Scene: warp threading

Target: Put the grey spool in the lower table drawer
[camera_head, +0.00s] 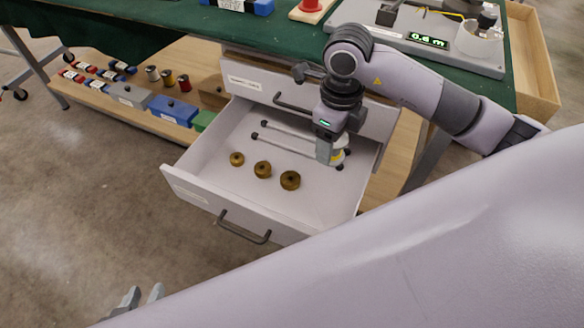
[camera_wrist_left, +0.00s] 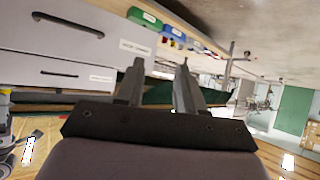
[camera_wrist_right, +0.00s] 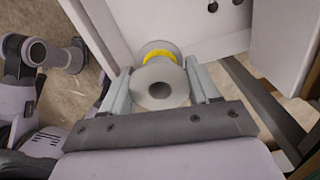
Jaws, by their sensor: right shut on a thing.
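The grey spool (camera_wrist_right: 160,82), with a yellow band, sits between the fingers of my right gripper (camera_wrist_right: 157,72) in the right wrist view. In the head view my right gripper (camera_head: 331,155) is shut on the spool (camera_head: 340,157) over the right part of the open drawer. I cannot tell whether the spool touches the drawer floor. The lower table drawer (camera_head: 193,186) is pulled out, with white walls and a dark handle on its front. My left gripper (camera_head: 142,298) is open and empty, low in front of the drawer; its parted fingers show in the left wrist view (camera_wrist_left: 161,66).
Three brass pieces (camera_head: 263,169) and two dark-ended rods (camera_head: 288,150) lie in the drawer. The upper drawer (camera_head: 248,82) is shut above it. The drawer's front-left floor is clear.

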